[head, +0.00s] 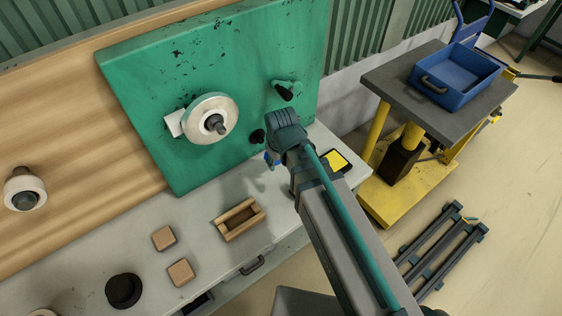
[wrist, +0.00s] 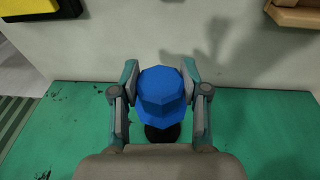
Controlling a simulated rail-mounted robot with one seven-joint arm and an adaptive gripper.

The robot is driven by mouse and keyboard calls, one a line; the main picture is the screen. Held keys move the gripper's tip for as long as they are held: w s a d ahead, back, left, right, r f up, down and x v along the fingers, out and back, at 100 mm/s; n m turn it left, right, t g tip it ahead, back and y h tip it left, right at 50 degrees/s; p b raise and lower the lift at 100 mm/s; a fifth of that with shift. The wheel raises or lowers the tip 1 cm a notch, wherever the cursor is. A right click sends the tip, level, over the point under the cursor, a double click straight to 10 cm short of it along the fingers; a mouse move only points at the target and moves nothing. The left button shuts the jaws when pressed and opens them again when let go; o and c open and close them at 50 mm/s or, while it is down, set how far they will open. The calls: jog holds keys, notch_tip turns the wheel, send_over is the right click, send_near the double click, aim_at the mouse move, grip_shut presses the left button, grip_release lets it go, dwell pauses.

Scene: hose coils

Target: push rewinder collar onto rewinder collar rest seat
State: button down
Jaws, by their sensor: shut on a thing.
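My gripper (wrist: 160,72) is shut on a blue faceted piece, which I take to be the rewinder collar (wrist: 161,98); its two fingers press on opposite sides. A black round stub (head: 257,136) sticks out of the green panel (head: 150,110) close by, possibly the rest seat. The stub (wrist: 162,134) also shows partly behind the collar in the wrist view. I cannot tell whether collar and stub touch.
A white reel with a grey spindle (head: 210,120) and a black-and-green fitting (head: 287,90) are on the panel. On the bench lie an open wooden box (head: 240,231), wooden blocks (head: 164,238), a black round piece (head: 124,290) and a yellow-and-black pad (head: 336,161). A blue bin (head: 440,92) stands right.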

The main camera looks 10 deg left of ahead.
jog(key=shift+w+a, duration=1.2)
jog(key=shift+a, duration=0.15)
jog(key=shift+a+p, duration=0.1)
jog(key=shift+p, duration=0.2)
dwell(0.4)
jog(key=shift+w+a, duration=1.45)
jog(key=shift+a, duration=0.1)
jog(key=c, duration=0.5)
grip_release()
jog(key=shift+o, duration=0.5)
jog(key=shift+s+r+p, duration=0.1)
jog(key=shift+r+p, duration=0.15)
jog(key=shift+p, duration=0.05)
jog(key=shift+p+v, duration=0.75)
jog(key=shift+v, duration=0.55)
